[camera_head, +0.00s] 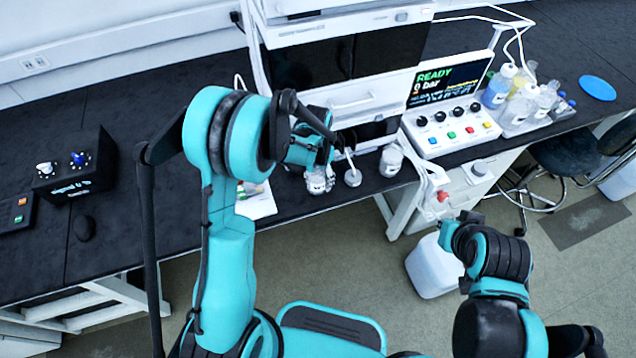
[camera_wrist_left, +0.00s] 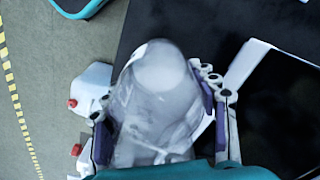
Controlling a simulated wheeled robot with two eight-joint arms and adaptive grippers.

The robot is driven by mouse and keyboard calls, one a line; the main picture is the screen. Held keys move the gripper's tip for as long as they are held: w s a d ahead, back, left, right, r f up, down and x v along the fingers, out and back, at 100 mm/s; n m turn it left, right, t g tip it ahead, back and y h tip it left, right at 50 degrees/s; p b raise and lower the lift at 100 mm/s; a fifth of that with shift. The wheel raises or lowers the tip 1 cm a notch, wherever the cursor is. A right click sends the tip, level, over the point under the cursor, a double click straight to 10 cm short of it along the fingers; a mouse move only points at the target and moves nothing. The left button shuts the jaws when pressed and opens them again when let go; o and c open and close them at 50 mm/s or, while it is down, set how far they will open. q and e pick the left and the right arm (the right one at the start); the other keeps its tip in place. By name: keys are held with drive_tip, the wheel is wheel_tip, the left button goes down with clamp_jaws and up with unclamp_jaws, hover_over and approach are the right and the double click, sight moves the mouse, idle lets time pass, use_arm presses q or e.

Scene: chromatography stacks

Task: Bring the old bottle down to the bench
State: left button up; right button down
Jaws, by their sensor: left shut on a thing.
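A clear, whitish bottle (camera_wrist_left: 155,95) is between the two purple-padded fingers of my left gripper (camera_wrist_left: 160,115) in the left wrist view. The gripper is shut on it. In the head view my left gripper (camera_head: 325,165) is low at the front of the bench (camera_head: 150,95), with the bottle (camera_head: 316,184) under it, partly hidden by the fingers. I cannot tell whether the bottle's base touches the bench. Another white-capped bottle (camera_head: 391,160) stands to its right. My right gripper (camera_head: 462,222) is over the floor in front of the bench; its jaws are not clear.
A small round white object (camera_head: 352,176) is just right of the held bottle. The white instrument stack (camera_head: 350,100) rises behind. A control panel reading READY (camera_head: 447,90) and a tray of bottles (camera_head: 522,105) are farther right. A black box (camera_head: 75,175) is at left.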

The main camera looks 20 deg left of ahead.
use_arm(q)
wheel_tip(320, 180, down, 3)
drive_tip(key=shift+w+r+b, duration=0.1)
drive_tip(key=shift+r+b, duration=0.1)
drive_tip(key=shift+b, duration=0.1)
drive_tip(key=shift+f, duration=0.1)
drive_tip(key=o, duration=1.3)
